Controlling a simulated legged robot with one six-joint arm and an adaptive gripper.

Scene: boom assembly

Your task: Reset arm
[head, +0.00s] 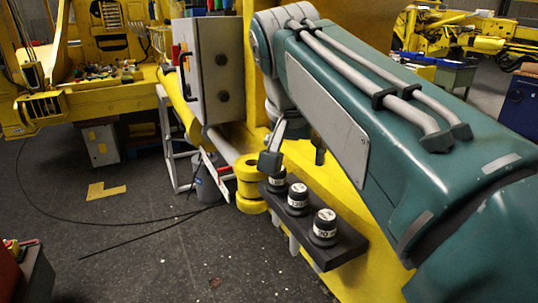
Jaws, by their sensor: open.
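My arm, teal with grey hoses, fills the right of the head view and reaches back toward the yellow boom. My gripper (295,157) is partly hidden behind the arm. Its two dark fingers are apart, and I see nothing between them. It hangs just above and behind a dark rack (343,250). Three black round pieces with white labels stand on the rack: a near one (323,228), a middle one (297,200) and a far one (276,182). The left finger appears close to the far piece; I cannot tell whether they touch.
Yellow discs (248,185) sit left of the rack, near a grey bucket (207,180) and a white frame (172,150). A grey control box (213,70) is fixed behind. A cable lies on the dark floor (130,225), which is mostly open at left.

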